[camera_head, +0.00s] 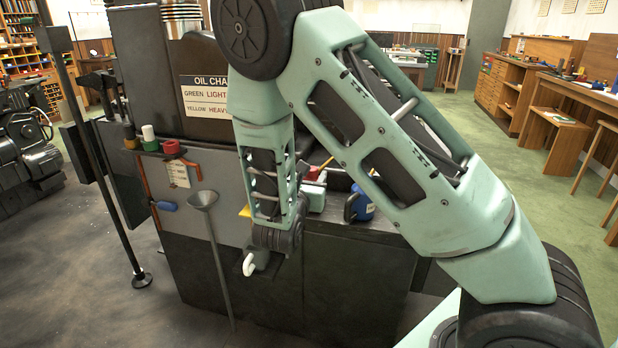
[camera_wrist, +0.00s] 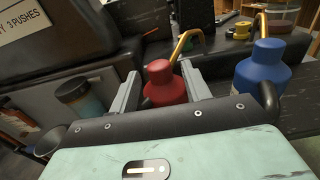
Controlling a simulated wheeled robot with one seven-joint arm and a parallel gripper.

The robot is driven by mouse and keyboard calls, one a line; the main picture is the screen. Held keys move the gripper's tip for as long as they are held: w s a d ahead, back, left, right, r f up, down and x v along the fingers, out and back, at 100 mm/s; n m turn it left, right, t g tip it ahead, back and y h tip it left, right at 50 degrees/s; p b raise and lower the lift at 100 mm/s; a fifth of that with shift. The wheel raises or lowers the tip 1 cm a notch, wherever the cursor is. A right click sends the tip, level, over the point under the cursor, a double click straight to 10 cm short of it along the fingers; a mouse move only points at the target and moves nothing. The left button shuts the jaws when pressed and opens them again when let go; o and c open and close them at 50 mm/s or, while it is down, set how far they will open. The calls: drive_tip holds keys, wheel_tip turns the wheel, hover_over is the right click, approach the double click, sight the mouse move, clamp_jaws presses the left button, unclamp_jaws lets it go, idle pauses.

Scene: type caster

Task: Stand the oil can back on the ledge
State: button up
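A red oil can (camera_wrist: 163,88) with a thin yellow spout shows in the wrist view, between the two grey fingers of my gripper (camera_wrist: 161,80). It looks upright. The fingers are apart on either side of it; whether they touch it is unclear, and its lower part is hidden behind the gripper. A blue can (camera_wrist: 262,72) with a dark handle and yellow spout stands to the right of the gripper. In the head view, the blue can (camera_head: 361,206) stands on the dark machine top, and the red can is mostly hidden behind my arm.
An oil chart sign (camera_head: 205,95) is above. A dark post (camera_head: 100,160) stands left.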

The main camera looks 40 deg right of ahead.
drive_tip(key=shift+r, duration=0.1)
drive_tip(key=shift+r, duration=0.15)
drive_tip(key=v, duration=1.2)
drive_tip(key=s+a+f+m+g+y, duration=0.2)
drive_tip(key=s+m+g+y, duration=0.3)
drive_tip(key=s+m+g, duration=0.8)
drive_tip(key=s+a+r+m+t+y, duration=0.1)
drive_tip(key=s+a+m+y, duration=0.1)
drive_tip(key=s+a+y, duration=0.2)
drive_tip(key=s+a+r+m+t+y, duration=0.1)
drive_tip(key=s+a+y, duration=0.4)
drive_tip(key=a, duration=0.5)
drive_tip(key=shift+s+a+r+m+y, duration=0.3)
drive_tip(key=shift+s+r+m+y, duration=0.15)
drive_tip(key=shift+m, duration=0.55)
drive_tip(key=shift+w, duration=0.1)
